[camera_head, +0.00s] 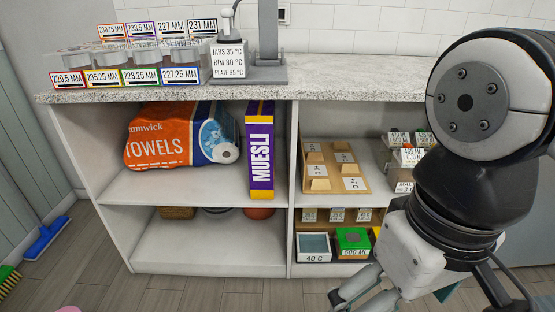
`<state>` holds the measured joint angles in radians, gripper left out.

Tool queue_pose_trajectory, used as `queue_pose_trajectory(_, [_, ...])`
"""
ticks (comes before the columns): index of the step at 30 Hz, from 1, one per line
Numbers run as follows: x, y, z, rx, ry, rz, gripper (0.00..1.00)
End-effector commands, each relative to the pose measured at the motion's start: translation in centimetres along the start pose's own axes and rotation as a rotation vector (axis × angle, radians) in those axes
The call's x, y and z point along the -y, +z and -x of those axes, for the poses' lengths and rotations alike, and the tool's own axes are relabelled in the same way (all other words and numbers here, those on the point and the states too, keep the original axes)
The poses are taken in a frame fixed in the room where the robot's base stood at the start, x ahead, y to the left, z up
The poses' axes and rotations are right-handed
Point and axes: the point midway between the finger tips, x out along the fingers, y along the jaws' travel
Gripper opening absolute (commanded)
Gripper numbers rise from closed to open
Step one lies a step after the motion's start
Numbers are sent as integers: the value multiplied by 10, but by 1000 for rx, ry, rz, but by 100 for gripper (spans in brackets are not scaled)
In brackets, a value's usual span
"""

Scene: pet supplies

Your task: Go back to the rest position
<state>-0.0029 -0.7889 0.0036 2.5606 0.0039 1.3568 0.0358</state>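My arm comes in from the right side of the head view, in front of the shelf unit, and bends down toward the lower edge. My gripper (362,294) hangs low in front of the bottom shelf, near the small bins. Its fingers are partly cut off by the picture's lower edge, so its opening does not show clearly. I see no object held in the visible part of it.
The open shelf unit (215,188) holds a towel pack (165,140), a muesli box (261,150), and a wooden tray (345,170). A 40 C bin (314,246) and a green box (353,243) stand below. Labelled jars line the counter (340,80). A blue brush (46,238) lies left.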

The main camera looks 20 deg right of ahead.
Motion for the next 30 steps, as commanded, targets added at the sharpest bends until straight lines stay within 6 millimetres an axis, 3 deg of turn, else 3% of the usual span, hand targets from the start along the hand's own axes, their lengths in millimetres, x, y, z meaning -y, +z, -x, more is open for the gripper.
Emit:
queue_pose_trajectory(17, [0, -1, 0, -1, -1, 0, 98])
queue_pose_trajectory(30, [0, -15, 77, -78, -2, 7, 98])
